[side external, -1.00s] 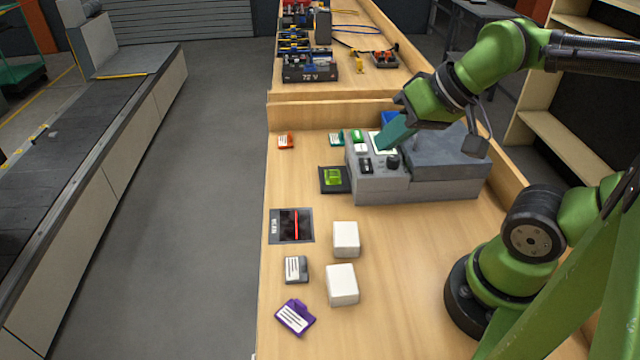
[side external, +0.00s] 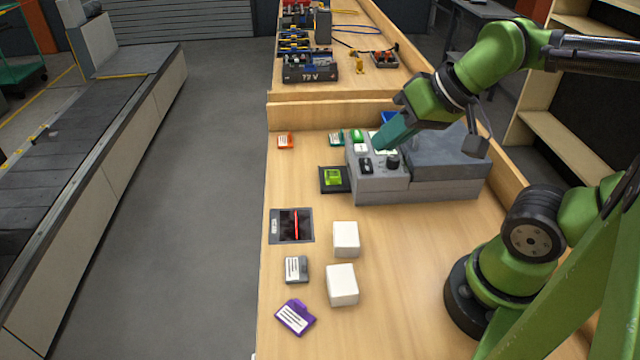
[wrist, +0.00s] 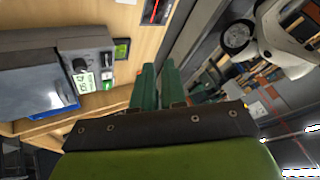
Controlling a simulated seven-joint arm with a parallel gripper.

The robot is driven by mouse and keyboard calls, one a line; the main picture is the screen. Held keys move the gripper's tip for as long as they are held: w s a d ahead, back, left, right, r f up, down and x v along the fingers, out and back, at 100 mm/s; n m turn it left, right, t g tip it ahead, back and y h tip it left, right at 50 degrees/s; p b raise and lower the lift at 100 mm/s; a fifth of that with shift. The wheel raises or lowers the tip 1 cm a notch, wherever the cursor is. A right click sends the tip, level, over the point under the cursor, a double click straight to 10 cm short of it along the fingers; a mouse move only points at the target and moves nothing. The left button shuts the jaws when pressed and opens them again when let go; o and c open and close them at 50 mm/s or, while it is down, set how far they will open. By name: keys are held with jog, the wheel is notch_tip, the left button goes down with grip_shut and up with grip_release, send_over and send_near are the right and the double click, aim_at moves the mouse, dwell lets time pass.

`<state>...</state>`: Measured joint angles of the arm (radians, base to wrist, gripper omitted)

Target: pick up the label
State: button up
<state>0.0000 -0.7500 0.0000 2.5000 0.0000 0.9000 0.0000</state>
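Several label-like tags lie on the wooden bench: an orange tag (side external: 285,142), a teal tag (side external: 336,139), a grey tag (side external: 296,269) and a purple tag (side external: 295,317). A bright green tag (side external: 333,177) sits on a black pad.
Two white blocks (side external: 345,239) (side external: 341,285) stand on the bench near the grey tag. A dark panel with a red line (side external: 291,226) lies at the left edge. A raised wooden edge (side external: 330,114) bounds the back.

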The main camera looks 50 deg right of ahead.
jog(key=o, duration=0.4)
jog(key=n+g+h, duration=0.2)
jog(key=n+g, duration=0.5)
jog(key=n, duration=0.6)
send_over(332, 173)
jog(key=s+a, duration=0.2)
jog(key=a, duration=0.1)
notch_tip(332, 173, down, 7)
jog(key=f, duration=1.5)
jog(key=shift+s+f, duration=0.2)
jog(key=shift+f, duration=0.2)
